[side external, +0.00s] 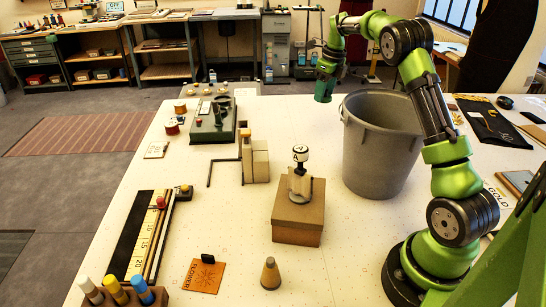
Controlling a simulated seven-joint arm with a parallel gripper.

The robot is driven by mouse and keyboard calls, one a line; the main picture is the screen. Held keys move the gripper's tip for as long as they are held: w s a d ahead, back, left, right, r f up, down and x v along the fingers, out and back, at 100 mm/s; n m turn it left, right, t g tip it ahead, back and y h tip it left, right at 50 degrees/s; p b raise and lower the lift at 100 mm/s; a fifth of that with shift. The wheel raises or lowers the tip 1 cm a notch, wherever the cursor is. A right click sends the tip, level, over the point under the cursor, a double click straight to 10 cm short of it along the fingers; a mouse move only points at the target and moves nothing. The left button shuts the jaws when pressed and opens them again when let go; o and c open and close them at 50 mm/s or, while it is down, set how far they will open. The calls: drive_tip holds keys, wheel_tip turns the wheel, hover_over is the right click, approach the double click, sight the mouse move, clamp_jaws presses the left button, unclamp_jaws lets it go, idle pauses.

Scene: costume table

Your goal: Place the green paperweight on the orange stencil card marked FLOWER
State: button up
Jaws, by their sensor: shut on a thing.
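My gripper (324,82) is at the back of the table, left of the grey bin and well away from the card. It is shut on a dark green piece that looks like the green paperweight (323,92), held pointing down. The jaws are small and their grip is partly hidden.
A tan cone (270,274) stands right of the card. A cardboard box (298,218) bearing a stamp-like device and a large grey bin (382,150) stand behind. A ruler board (150,235) and colored pegs (117,290) are left of the card.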

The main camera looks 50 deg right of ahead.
wheel_tip(320, 180, up, 5)
drive_tip(key=shift+r, duration=0.15)
drive_tip(key=w+a+n, duration=0.2)
drive_tip(key=a, duration=0.5)
drive_tip(key=w+a+n, duration=0.2)
drive_tip(key=w+a, duration=0.1)
drive_tip(key=a, duration=0.3)
drive_tip(key=n+g+y, duration=0.2)
drive_tip(key=n, duration=1.1)
hover_over(202, 277)
drive_tip(key=f, duration=1.7)
drive_tip(key=shift+d, duration=0.3)
drive_tip(key=shift+f, duration=2.1)
drive_tip(key=shift+f, duration=0.1)
